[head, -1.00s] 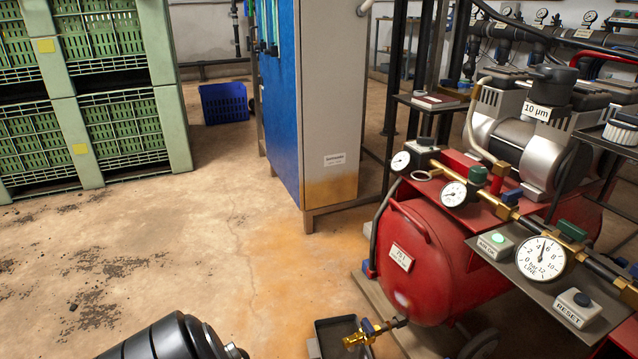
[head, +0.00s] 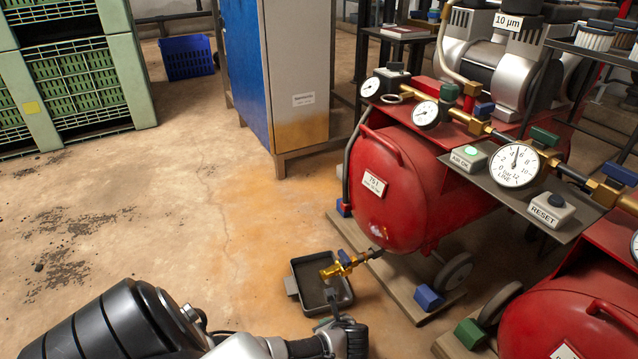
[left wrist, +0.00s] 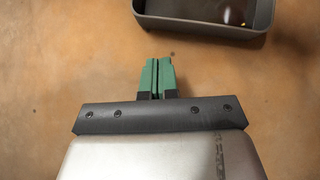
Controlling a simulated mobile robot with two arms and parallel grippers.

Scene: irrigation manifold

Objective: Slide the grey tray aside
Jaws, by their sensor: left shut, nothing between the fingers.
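The grey tray (head: 306,277) is a shallow, dark, rectangular tray on the floor at the foot of the red tank, under a brass valve. It has a small light tab on its left side. In the left wrist view the tray's near wall (left wrist: 200,31) shows at the top right, its far part cut off by the frame. My left gripper (head: 331,296) is at the tray's near side in the head view, partly overlapping it. In the left wrist view its green fingers (left wrist: 157,62) are together and empty, with bare floor between them and the tray. My right gripper is not in view.
The brass valve (head: 342,264) juts out over the tray from the red tank (head: 395,190). A wooden skid (head: 385,285) with a blue block lies right of the tray. A blue and grey cabinet (head: 300,75) stands behind. The floor left of the tray is clear.

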